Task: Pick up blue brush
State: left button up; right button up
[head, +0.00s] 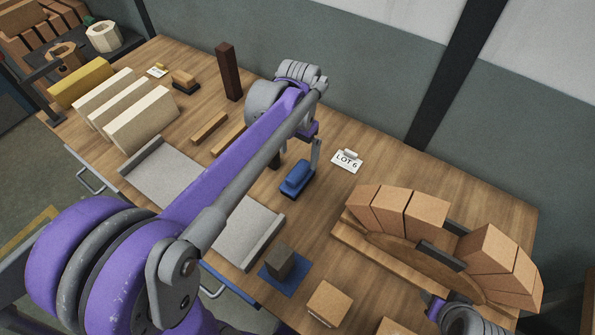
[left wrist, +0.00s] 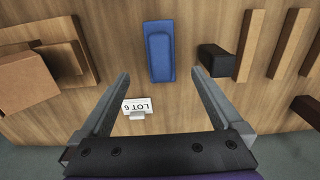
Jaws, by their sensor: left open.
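The blue brush (head: 297,179) lies on the wooden table, left of the LOT 6 card, in the head view. It also shows in the left wrist view (left wrist: 160,52), upper middle, ahead of the fingertips and between their lines. My left gripper (left wrist: 159,78) is open and empty, and the brush is apart from both fingers. In the head view my left gripper (head: 300,150) hangs from the purple arm close above the brush's far end; the arm hides part of it. At the bottom right, part of my right arm shows, but its fingers cannot be made out.
The LOT 6 card (head: 347,160) stands right of the brush. A brick arch (head: 400,210) on a wooden form fills the right side. A dark block (head: 281,262) sits on a blue mat. A tall brown post (head: 229,72) and pale slabs (head: 140,117) stand left.

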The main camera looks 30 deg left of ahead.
aim_at(298, 170)
pick_arm(q)
notch_tip(298, 170, down, 4)
jog(key=shift+s+d+r, duration=0.1)
jog(key=shift+d, duration=0.05)
jog(key=f, duration=0.6)
jog(key=shift+w+a, duration=0.25)
jog(key=shift+r, duration=0.1)
grip_shut()
notch_tip(298, 170, up, 10)
dwell(0.5)
